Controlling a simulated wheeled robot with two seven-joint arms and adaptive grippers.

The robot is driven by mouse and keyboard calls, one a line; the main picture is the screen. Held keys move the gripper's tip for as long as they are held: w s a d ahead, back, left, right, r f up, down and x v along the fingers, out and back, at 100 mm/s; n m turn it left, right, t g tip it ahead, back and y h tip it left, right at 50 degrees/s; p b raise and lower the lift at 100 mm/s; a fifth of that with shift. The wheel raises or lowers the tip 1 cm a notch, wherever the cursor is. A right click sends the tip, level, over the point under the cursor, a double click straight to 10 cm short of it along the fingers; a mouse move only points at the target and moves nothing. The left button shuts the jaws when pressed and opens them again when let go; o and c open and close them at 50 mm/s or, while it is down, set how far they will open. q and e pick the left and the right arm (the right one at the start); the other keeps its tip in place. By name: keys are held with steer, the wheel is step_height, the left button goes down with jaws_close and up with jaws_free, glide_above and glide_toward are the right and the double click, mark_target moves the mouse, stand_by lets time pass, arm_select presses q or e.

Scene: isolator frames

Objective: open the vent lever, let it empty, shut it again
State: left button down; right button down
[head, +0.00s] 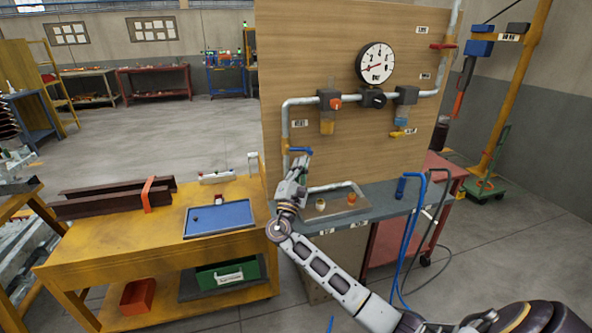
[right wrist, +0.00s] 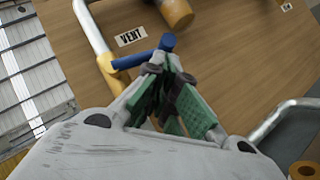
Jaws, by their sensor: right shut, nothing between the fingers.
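The vent lever (head: 300,150) is a blue handle on the left pipe of the wooden panel, below the VENT label (head: 301,124). It lies crosswise to the vertical pipe. In the right wrist view the lever (right wrist: 140,59) extends from a yellow valve body (right wrist: 112,75), near the VENT label (right wrist: 130,36). My right gripper (head: 300,160) is just below the lever. In the right wrist view its green-padded fingers (right wrist: 165,62) are shut and empty, with tips close to the handle; I cannot tell whether they touch. My left gripper is not in view.
A round gauge (head: 375,63) has a red needle pointing left; its reading is too small to tell. Another valve with an orange knob (head: 335,104) sits above right. A yellow bench (head: 120,240) with a blue tray (head: 219,234) stands left. A blue hose (head: 405,235) hangs right.

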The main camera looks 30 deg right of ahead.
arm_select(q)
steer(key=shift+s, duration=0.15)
arm_select(e)
steer(key=shift+d+r, duration=0.1)
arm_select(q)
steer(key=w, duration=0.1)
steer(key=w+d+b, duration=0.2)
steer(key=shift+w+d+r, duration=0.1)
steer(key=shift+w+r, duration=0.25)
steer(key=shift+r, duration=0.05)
arm_select(e)
steer(key=n+t, duration=0.1)
steer(key=d+r+n+t, duration=0.1)
steer(key=n, duration=0.1)
steer(key=shift+s+r+y, duration=0.1)
steer(key=shift+r+y, duration=0.2)
